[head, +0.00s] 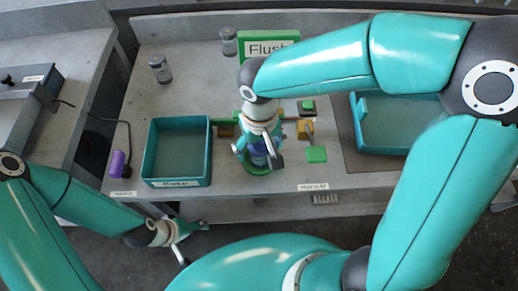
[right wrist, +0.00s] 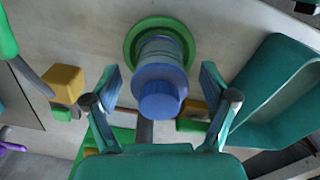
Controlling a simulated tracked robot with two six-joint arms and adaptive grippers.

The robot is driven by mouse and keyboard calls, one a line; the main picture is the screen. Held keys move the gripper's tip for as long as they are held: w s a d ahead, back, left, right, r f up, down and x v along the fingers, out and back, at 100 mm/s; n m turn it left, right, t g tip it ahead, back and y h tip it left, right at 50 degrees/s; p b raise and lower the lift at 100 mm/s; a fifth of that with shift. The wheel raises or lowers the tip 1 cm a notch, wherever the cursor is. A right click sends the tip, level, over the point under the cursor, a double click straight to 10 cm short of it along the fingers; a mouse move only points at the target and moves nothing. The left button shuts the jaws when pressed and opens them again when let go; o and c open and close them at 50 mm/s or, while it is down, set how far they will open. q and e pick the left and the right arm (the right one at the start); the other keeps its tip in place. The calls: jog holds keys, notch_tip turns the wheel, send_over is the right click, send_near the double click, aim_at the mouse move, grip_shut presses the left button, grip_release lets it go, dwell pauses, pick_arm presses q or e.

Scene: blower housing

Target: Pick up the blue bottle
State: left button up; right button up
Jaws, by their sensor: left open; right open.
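The blue bottle (right wrist: 160,78) stands on a round green base in the right wrist view, its blue cap towards the camera. In the head view the bottle (head: 259,155) is partly hidden under my right gripper. My right gripper (right wrist: 162,88) is open, with one finger on each side of the bottle and gaps showing between. The depth of the fingers along the bottle is hard to tell. My left gripper (head: 190,232) is open and empty, in front of the table's near edge, well away from the bottle.
A teal bin (head: 208,150) stands left of the bottle and another teal tray (head: 398,150) at the right. Green and yellow pieces (head: 316,154) lie just right of the bottle. A green "Flush" sign (head: 283,39) and two grey containers (head: 160,70) stand behind. A purple object (head: 118,164) is at far left.

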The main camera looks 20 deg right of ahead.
jog(key=shift+f, duration=0.5)
jog(key=c, duration=1.3)
jog(key=shift+c, duration=0.3)
jog(key=shift+r, duration=0.2)
